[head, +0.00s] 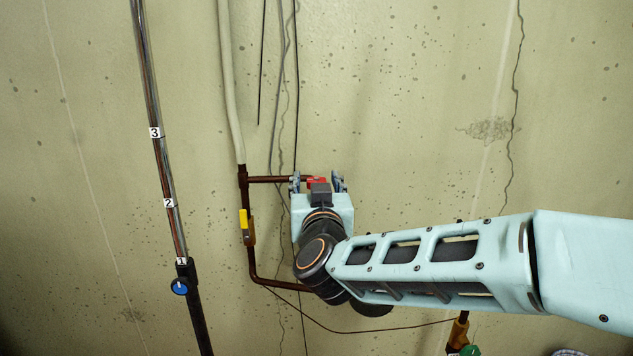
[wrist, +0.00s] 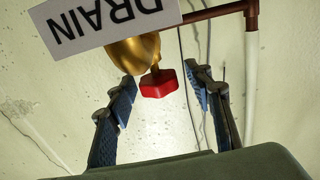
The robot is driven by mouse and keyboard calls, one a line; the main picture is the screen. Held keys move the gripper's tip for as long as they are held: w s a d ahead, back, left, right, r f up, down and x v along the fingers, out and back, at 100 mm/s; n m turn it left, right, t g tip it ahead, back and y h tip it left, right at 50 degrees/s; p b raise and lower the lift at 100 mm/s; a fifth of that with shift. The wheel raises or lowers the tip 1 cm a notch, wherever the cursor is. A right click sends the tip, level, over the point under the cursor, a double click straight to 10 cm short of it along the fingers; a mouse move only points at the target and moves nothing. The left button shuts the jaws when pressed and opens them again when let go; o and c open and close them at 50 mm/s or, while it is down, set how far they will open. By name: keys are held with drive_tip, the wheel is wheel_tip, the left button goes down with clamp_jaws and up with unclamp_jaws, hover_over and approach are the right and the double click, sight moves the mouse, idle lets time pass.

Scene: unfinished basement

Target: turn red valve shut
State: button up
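The red valve handle (head: 313,181) shows in the head view between the fingers of my gripper (head: 317,181), partly covered by the gripper body. In the wrist view the red handle (wrist: 158,84) is a small block on a short stem from a brass valve body (wrist: 134,55). My gripper (wrist: 163,80) is open, with one blue-padded finger on each side of the handle. Gaps show between the handle and both pads, the right gap a little wider at handle height. A white tag reading DRAIN (wrist: 105,22), upside down, covers part of the brass body.
A copper pipe (head: 268,179) runs to the valve. A yellow lever (head: 244,219) is on the vertical pipe at left. A blue knob (head: 180,287) is on a numbered pipe farther left. A green knob (head: 470,350) is below my arm. The cracked wall (head: 420,120) is behind everything.

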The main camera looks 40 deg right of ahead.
sight(315, 180)
drive_tip(key=shift+r, duration=0.1)
wheel_tip(315, 180, up, 10)
drive_tip(key=shift+f, duration=0.1)
idle(0.4)
idle(0.5)
